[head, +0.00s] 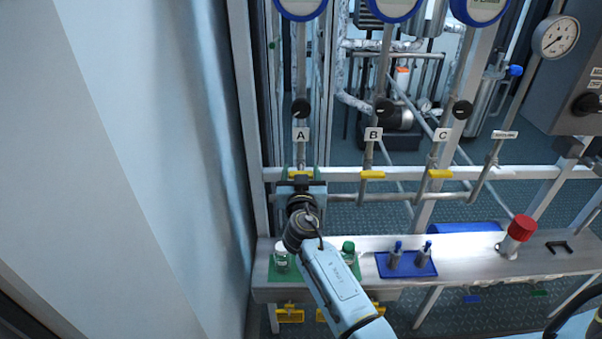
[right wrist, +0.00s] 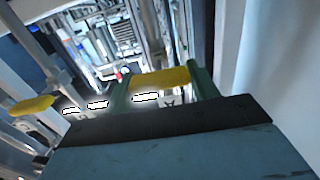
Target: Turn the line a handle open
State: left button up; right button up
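The yellow line A handle (head: 300,174) sits on the left pipe below the label A (head: 301,134), mostly hidden behind my right gripper (head: 301,183). In the right wrist view the yellow handle (right wrist: 160,78) lies crosswise between the two green fingers of my right gripper (right wrist: 162,85). The fingers are wide apart, one near each end of the handle. Whether they touch it I cannot tell. My left gripper is not in view.
Yellow handles for line B (head: 372,174) and line C (head: 440,174) sit to the right on the same rail. Below is a metal bench (head: 470,262) with green-capped bottles, a blue tray (head: 406,271) and a red-capped item (head: 521,228). A pale wall (head: 150,150) stands close on the left.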

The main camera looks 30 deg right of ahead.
jog(key=c, duration=0.5)
jog(key=shift+n, duration=0.3)
jog(key=n+b, duration=0.1)
jog(key=n, duration=0.2)
jog(key=shift+a+f+n+b, duration=0.1)
jog(key=shift+a+n+b, duration=0.05)
jog(key=shift+n+b, duration=0.2)
jog(key=n, duration=0.3)
jog(key=shift+n+b, duration=0.25)
jog(key=shift+b, duration=0.1)
jog(key=n, duration=0.4)
jog(key=shift+w+a+f+n, duration=0.1)
jog(key=shift+n, duration=0.2)
jog(key=n+p, duration=0.1)
jog(key=n, duration=0.4)
jog(key=shift+f, duration=0.15)
jog(key=shift+n, duration=0.4)
